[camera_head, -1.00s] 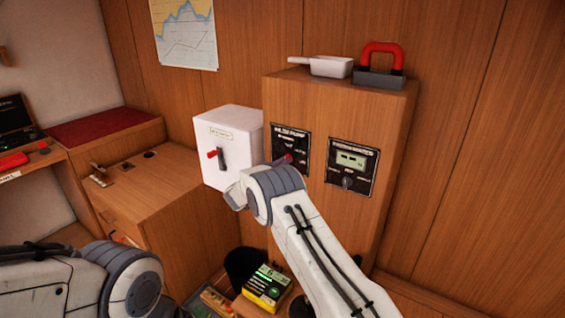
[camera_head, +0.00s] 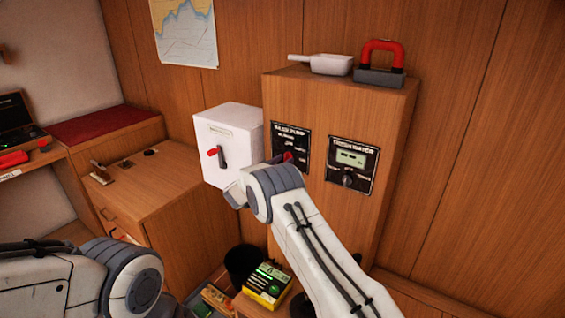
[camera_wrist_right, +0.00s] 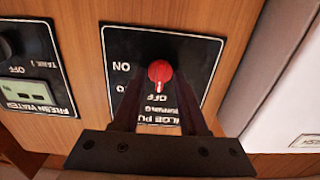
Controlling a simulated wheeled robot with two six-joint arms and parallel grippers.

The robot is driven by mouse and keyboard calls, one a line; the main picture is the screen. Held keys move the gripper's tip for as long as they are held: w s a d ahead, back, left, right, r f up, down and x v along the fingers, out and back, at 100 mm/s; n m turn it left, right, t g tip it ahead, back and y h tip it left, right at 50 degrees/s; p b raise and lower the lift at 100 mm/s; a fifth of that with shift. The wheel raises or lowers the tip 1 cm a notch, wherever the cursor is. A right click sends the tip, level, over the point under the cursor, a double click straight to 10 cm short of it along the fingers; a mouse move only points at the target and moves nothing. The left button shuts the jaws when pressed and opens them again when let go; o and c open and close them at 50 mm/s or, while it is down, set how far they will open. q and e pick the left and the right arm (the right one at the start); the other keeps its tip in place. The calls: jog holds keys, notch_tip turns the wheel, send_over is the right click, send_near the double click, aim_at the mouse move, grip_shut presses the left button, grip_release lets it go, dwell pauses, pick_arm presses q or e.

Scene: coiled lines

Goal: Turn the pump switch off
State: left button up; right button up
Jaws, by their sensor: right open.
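The pump panel (camera_head: 290,138) is a black plate with white lettering on the front of a wooden cabinet. Its red knob (camera_head: 288,157) shows partly above my right wrist. In the right wrist view, the picture is upside down, and the red knob (camera_wrist_right: 160,72) is in front with ON and OFF lettering around it. My right gripper (camera_wrist_right: 159,92) is open, with one dark finger on each side of the knob; I cannot tell whether they touch it. In the head view my right wrist hides most of that gripper. My left arm shows at lower left, its gripper out of view.
A fresh water panel (camera_head: 352,166) with a small display and dark knob is beside the pump panel. A white box (camera_head: 228,147) with a red-tipped lever is to the left. A white scoop (camera_head: 322,64) and a red-handled block (camera_head: 381,66) sit on the cabinet top.

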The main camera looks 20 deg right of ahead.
jog(key=b+v, duration=0.2)
jog(key=v, duration=0.8)
jog(key=shift+s, duration=0.2)
jog(key=shift+a, duration=0.15)
jog(key=s+f+n+g+y, duration=0.25)
jog(key=s+y, duration=0.25)
jog(key=s, duration=0.6)
jog(key=s+f+n+g+y, duration=0.2)
jog(key=s+n+g+y, duration=0.15)
jog(key=s, duration=0.85)
jog(key=s+f+n+g+y, duration=0.2)
jog(key=s+n+y, duration=0.3)
jog(key=s, duration=0.6)
jog(key=s+a+r+n+g+y, duration=0.1)
jog(key=s+a+r+n, duration=0.2)
jog(key=s+a, duration=0.4)
jog(key=s+a+r+n+g, duration=0.2)
jog(key=s+a+r+n, duration=0.1)
jog(key=s+a, duration=0.4)
jog(key=shift+s+a+n+y, duration=0.2)
jog(key=shift+n+y, duration=0.1)
jog(key=shift+y, duration=0.05)
